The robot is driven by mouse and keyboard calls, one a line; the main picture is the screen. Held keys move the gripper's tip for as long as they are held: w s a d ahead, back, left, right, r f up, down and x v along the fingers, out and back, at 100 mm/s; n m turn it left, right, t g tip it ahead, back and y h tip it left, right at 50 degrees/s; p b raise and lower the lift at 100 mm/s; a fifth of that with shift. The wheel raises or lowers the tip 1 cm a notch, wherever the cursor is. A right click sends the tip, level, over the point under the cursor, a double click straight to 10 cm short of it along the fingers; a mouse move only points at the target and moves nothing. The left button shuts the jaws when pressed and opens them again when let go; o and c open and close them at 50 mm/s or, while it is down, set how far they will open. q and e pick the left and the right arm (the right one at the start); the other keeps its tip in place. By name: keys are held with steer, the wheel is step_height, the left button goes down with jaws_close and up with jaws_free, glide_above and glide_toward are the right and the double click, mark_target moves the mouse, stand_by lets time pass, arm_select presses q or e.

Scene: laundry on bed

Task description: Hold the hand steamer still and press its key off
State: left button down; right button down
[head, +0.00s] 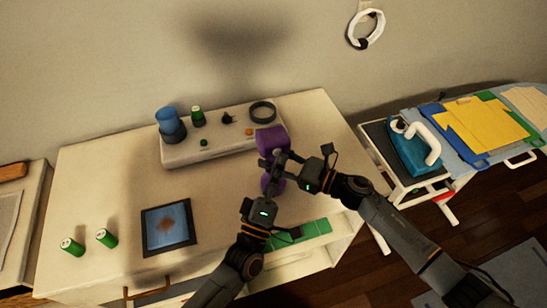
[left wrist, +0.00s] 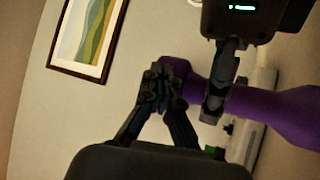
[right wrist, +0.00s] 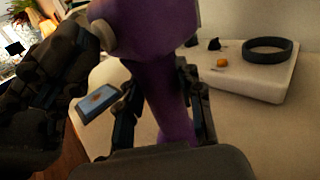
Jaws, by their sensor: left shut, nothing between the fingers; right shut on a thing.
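The purple hand steamer (head: 271,139) stands upright above the front right part of the white cabinet top. My right gripper (head: 283,172) is shut around its narrow handle; in the right wrist view the steamer (right wrist: 150,28) fills the space between the fingers. My left gripper (head: 277,160) is shut with nothing between its fingers, its tips close against the steamer's near side. In the left wrist view the closed left fingertips (left wrist: 163,75) overlap the purple handle (left wrist: 275,110). A pale round part (right wrist: 104,34) shows on the steamer head. Whether the fingertips touch the key is hidden.
A white console (head: 205,148) with a blue cup, a green can and a dark ring stands behind. A blue picture pad (head: 168,229) and two green cans (head: 88,241) lie front left. An iron (head: 415,150) stands on the board at right.

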stand_by(0.4)
arm_select(q)
steer(key=shift+s+d, duration=0.1)
steer(key=shift+s, duration=0.3)
steer(key=s+d, duration=0.2)
steer(key=s, duration=0.3)
steer(key=shift+s, duration=0.35)
arm_select(e)
steer(key=c, duration=0.8)
jaws_free()
